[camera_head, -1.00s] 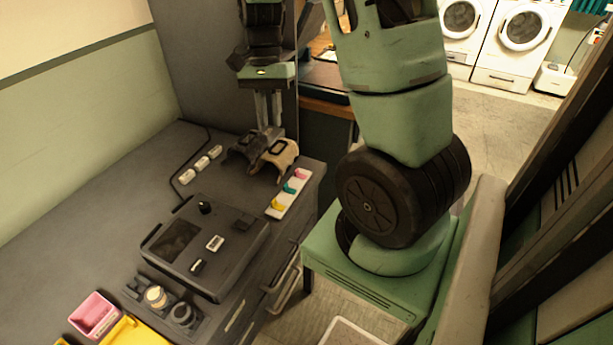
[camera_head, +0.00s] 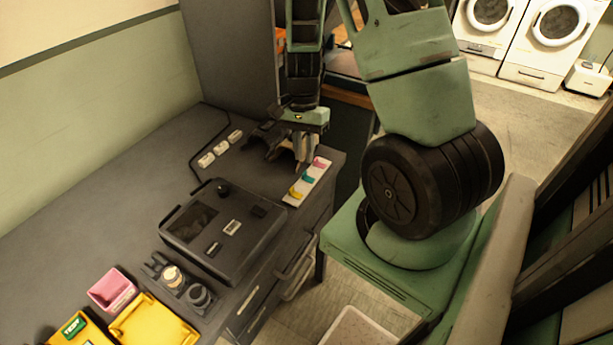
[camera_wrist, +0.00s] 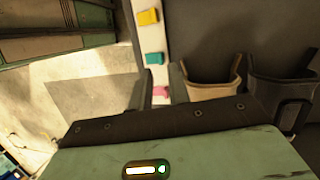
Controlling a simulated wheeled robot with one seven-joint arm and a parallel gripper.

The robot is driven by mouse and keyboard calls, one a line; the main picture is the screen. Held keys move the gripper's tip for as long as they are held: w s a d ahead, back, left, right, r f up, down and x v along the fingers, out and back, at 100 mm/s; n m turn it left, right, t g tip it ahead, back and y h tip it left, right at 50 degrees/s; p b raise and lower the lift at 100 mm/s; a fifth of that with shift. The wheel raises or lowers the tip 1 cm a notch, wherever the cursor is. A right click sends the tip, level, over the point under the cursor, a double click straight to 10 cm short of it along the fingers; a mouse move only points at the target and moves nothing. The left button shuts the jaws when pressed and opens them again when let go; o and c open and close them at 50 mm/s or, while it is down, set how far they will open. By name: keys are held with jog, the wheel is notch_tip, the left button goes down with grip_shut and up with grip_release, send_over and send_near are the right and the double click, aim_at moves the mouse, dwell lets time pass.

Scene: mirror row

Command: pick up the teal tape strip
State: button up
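The teal tape strip (camera_head: 308,177) lies on a narrow white card between a yellow strip (camera_head: 295,192) and a pink strip (camera_head: 319,163). It also shows in the wrist view (camera_wrist: 154,59), just ahead of my fingertips, with the yellow one (camera_wrist: 148,17) beyond. My gripper (camera_wrist: 161,72) is open and points down over the pink end of the card. The pink strip (camera_wrist: 160,92) shows in the gap between the fingers, which is otherwise empty. In the head view my gripper (camera_head: 302,158) is close beside the card's far end.
A tan holder (camera_wrist: 210,88) and a dark holder (camera_wrist: 280,92) stand right of my fingers in the wrist view. The card lies along the desk's edge, with open floor beyond. A black device (camera_head: 215,230), a pink bin (camera_head: 112,290) and a yellow tray (camera_head: 155,325) are nearer.

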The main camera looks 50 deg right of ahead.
aim_at(308, 177)
jog(key=x, duration=0.4)
jog(key=shift+f, duration=0.25)
grip_shut()
jog(key=shift+r, duration=0.1)
